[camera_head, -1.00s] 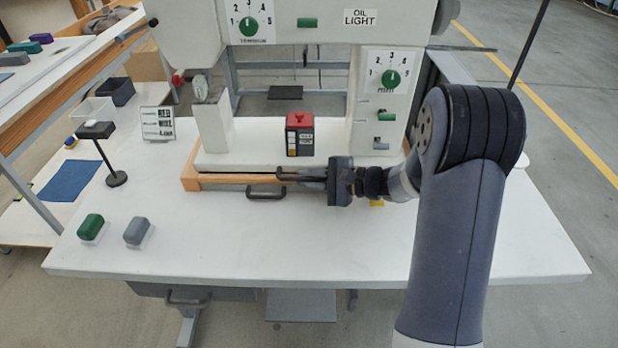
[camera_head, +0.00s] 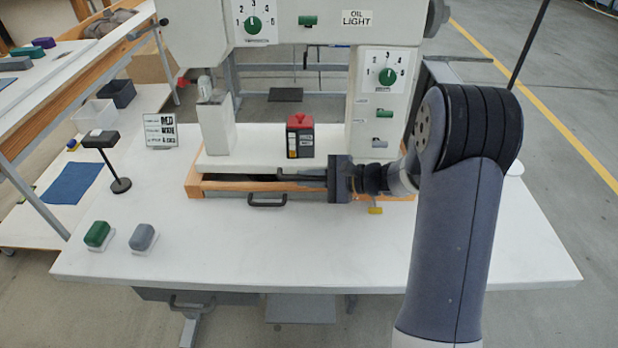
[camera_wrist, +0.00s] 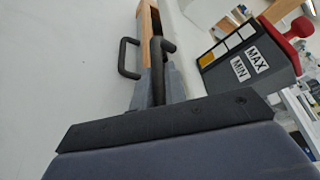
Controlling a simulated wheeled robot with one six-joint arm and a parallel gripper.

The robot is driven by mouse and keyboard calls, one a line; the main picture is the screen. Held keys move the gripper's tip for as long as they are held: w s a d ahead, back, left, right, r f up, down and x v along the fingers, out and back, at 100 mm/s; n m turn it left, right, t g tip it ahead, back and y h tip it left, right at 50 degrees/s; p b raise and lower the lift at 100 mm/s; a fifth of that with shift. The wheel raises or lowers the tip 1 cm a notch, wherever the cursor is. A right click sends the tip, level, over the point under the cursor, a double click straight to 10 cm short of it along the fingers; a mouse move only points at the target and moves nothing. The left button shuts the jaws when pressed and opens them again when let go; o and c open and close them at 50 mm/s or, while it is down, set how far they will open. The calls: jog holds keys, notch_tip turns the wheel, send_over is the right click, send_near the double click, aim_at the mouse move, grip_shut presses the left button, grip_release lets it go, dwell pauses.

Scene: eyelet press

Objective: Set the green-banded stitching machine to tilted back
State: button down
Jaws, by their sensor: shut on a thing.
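The white stitching machine (camera_head: 355,100) with green dials and tabs stands at the back middle of the table. Its bed lies over a wooden frame (camera_head: 205,190), and a dark gap shows between bed and frame at the front, so the bed looks slightly raised. I see no clear green band. My gripper (camera_head: 325,180) is at the bed's front edge, shut on a dark bar handle, which shows between the fingers in the wrist view (camera_wrist: 157,62). A second dark handle (camera_head: 267,201) is on the frame front, left of my gripper; it also shows in the wrist view (camera_wrist: 127,58).
A black oil box with a red top (camera_head: 300,136) stands on the bed. A small black stand (camera_head: 110,160), a sign (camera_head: 160,131), and green (camera_head: 97,234) and grey (camera_head: 142,237) blocks are to the left. The table front (camera_head: 250,260) is clear.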

aim_at(309, 148)
jog(key=r+p, duration=0.2)
jog(key=w+r+m+p, duration=0.1)
jog(key=r+p, duration=0.1)
jog(key=r, duration=0.1)
jog(key=w+r+m+g+p, duration=0.1)
jog(key=r+p, duration=0.1)
jog(key=p, duration=0.1)
jog(key=shift+w+r, duration=0.15)
jog(key=shift+w, duration=0.1)
jog(key=shift+w+r+m+g+p, duration=0.5)
jog(key=shift+w+r+m+p, duration=0.15)
jog(key=shift+r+p, duration=0.25)
jog(key=shift+w+d+r+h+p, duration=0.1)
jog(key=shift+w+r+h+p, duration=0.25)
jog(key=shift+w+r, duration=0.4)
jog(key=c, duration=1.5)
grip_release()
jog(key=shift+o, duration=0.2)
